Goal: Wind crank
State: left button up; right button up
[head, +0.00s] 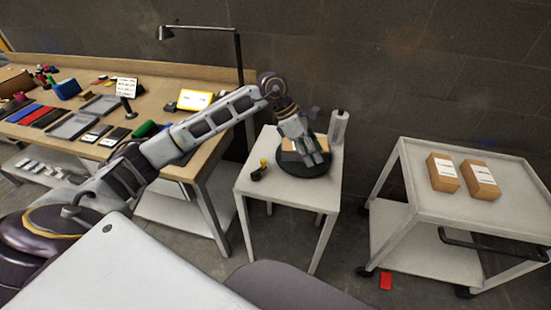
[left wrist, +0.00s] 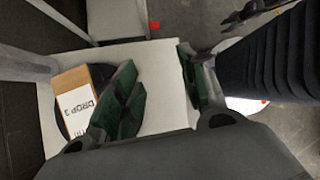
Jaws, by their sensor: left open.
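A small black device with a yellow knob (head: 259,170), which may be the crank, sits at the left side of a small white table (head: 246,187). A black round turntable (head: 290,169) stands on the same table with a cardboard box partly hidden behind my gripper. In the left wrist view the box (left wrist: 80,97) shows a "DROP 3" label and rests on the black disc (left wrist: 63,128). My left gripper (head: 309,157) is above the turntable, to the right of the knob. In the left wrist view its green-padded fingers (left wrist: 157,68) are apart with nothing between them.
A white cylinder (head: 338,127) stands at the table's back right. A wooden workbench (head: 200,149) with trays and tools is at left. A white trolley (head: 445,205) with two boxes (head: 462,176) is at right. A red item (head: 386,281) lies on the floor.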

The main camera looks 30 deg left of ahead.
pick_arm(q)
jog(key=a+y, duration=0.4)
jog(key=a, duration=0.6)
notch_tip(320, 180, up, 2)
jog(key=g+y, duration=0.1)
jog(key=y, duration=0.2)
send_over(262, 160)
jog(key=shift+w+d+r+n, duration=0.1)
jog(key=shift+d+r+n, duration=0.1)
jog(key=shift+n, duration=0.1)
pick_arm(e)
jog(key=s+d+f, duration=0.2)
jog(key=s+f, duration=0.1)
jog(key=s, duration=0.3)
jog(key=shift+s+d, duration=0.3)
pick_arm(q)
jog(key=shift+f, duration=0.1)
jog(key=shift+f, duration=6.85)
pick_arm(e)
jog(key=shift+s+r, duration=0.1)
pick_arm(q)
grip_shut()
pick_arm(e)
jog(key=shift+a, duration=0.25)
pick_arm(q)
jog(key=shift+a+n, duration=0.2)
jog(key=shift+n, duration=0.2)
